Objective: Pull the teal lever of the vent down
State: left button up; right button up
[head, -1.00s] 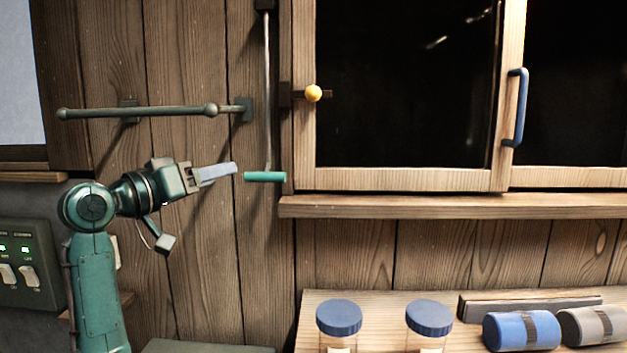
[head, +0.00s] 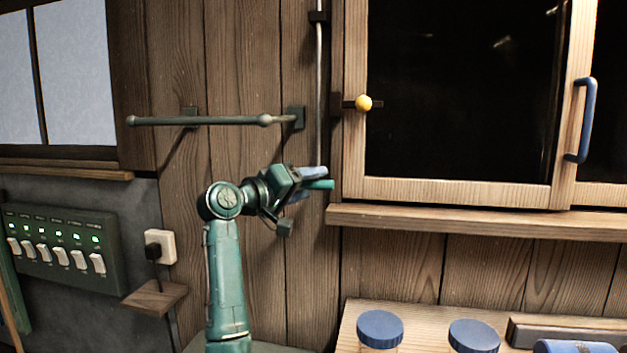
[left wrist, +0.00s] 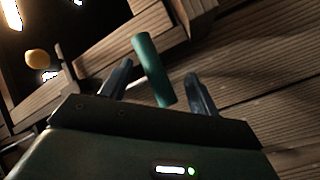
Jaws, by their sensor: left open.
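The teal lever (head: 322,185) is a short horizontal bar at the lower end of a thin vertical metal rod (head: 319,80) on the plank wall. My left gripper (head: 312,183) is at the lever, its fingers partly covering the lever's left part in the head view. In the left wrist view the lever (left wrist: 153,70) stands between the two spread fingers of the left gripper (left wrist: 158,88), with a gap on each side. The left gripper is open. My right gripper is not in view.
A wooden cabinet with dark panes, a yellow knob (head: 363,103) and a blue handle (head: 587,120) is right of the lever, above a ledge (head: 470,222). A horizontal rail (head: 200,121) is left. A switch panel (head: 60,250) and blue-lidded jars (head: 380,327) are lower.

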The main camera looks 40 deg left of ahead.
pick_arm(q)
jog(key=shift+w+d, duration=0.1)
jog(key=shift+w, duration=0.9)
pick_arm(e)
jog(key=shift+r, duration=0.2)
pick_arm(q)
jog(key=c, duration=1.3)
notch_tip(320, 180, down, 5)
jog(key=shift+r+b, duration=0.1)
jog(key=shift+b, duration=1.15)
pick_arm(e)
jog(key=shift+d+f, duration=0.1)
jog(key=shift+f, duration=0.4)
pick_arm(q)
jog(key=o, duration=1.2)
jog(key=shift+o, duration=0.5)
